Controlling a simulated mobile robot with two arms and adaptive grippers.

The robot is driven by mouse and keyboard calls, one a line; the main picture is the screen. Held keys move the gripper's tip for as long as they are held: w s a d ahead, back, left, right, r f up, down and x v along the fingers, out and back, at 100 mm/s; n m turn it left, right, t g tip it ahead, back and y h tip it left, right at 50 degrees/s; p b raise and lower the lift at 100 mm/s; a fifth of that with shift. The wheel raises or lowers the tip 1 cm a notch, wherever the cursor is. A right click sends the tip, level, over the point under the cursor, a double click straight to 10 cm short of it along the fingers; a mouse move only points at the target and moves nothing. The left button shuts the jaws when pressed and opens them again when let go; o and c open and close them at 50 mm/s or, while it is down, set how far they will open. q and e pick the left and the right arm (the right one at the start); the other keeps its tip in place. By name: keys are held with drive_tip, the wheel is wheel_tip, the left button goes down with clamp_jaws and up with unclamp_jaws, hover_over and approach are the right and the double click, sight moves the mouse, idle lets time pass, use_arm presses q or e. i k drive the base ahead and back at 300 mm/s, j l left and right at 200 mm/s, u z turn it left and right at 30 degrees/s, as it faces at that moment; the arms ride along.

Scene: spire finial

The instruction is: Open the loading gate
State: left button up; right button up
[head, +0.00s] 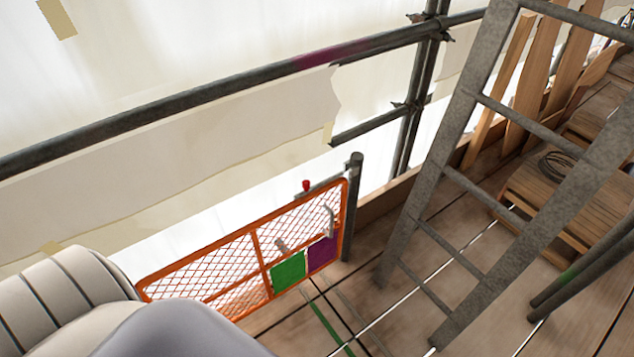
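The loading gate (205,278) is an orange frame with wire mesh, low in the middle of the head view. It carries a green panel (289,272) and a purple panel (322,253). Its right end is at a dark upright post (352,208), and it looks shut there. A red knob (306,186) shows at its top edge near the post. A grey handle-like piece (330,219) sits on its right part. A pale rounded shape, which seems to be part of my arm, hides the gate's lower left. Neither gripper shows.
A grey metal ladder (462,180) leans across the right side. Wooden planks (545,80), a coiled cable (558,165) and dark tubes (585,265) lie beyond or beside it. Scaffold tubes (190,97) and white sheeting (200,40) line the back. Plank floor (375,300) is open right of the gate.

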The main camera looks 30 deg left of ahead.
sight(287, 275)
drive_tip(key=u, duration=1.5)
